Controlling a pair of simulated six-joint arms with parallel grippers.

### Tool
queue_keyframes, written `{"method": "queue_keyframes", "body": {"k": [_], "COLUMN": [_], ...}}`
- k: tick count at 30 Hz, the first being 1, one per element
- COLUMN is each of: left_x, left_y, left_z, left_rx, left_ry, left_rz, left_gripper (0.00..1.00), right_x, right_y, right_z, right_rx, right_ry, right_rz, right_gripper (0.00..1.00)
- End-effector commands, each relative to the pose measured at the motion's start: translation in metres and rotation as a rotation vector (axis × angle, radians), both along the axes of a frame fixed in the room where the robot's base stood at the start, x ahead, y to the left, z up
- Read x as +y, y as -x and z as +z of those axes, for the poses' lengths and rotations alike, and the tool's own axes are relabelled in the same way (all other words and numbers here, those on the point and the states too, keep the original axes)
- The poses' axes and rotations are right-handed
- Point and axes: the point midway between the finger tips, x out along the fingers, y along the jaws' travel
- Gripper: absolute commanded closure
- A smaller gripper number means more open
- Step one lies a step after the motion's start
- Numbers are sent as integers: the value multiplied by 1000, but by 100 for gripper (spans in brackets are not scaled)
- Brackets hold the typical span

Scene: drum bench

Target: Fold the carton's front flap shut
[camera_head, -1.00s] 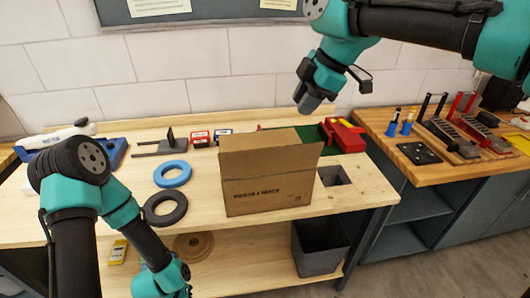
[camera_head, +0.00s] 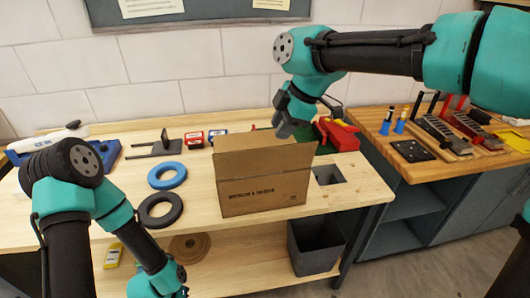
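The brown cardboard carton (camera_head: 262,196) stands on the wooden bench, its printed front face toward me. Its front flap (camera_head: 255,161) stands up from the front top edge and hides the carton's opening. My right gripper (camera_head: 284,128) points down just above and behind the flap's top edge, near the carton's right half. It looks empty, but its finger gap is too small to judge. My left arm comes in at the lower left and bends down; its gripper is out of the picture.
A blue ring (camera_head: 167,175) and a black ring (camera_head: 160,210) lie left of the carton. A red tool (camera_head: 339,134) lies behind it on the right. A square hole (camera_head: 328,175) is in the bench right of the carton, above a grey bin (camera_head: 313,247).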

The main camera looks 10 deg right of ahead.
Motion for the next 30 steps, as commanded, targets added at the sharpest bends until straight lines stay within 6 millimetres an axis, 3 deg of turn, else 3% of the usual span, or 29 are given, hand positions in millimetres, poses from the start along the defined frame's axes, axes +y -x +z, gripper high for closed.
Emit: {"method": "queue_keyframes", "body": {"k": [15,21,30], "left_x": [0,0,0], "left_y": [0,0,0], "left_z": [0,0,0], "left_rx": [0,0,0], "left_ry": [0,0,0], "left_rz": [0,0,0], "left_gripper": [100,100,100], "right_x": [34,39,39], "right_y": [-12,-14,-14], "right_z": [-76,-87,-88], "right_rx": [3,0,0], "right_ry": [2,0,0], "right_rz": [1,0,0], "right_gripper": [71,71,74]}}
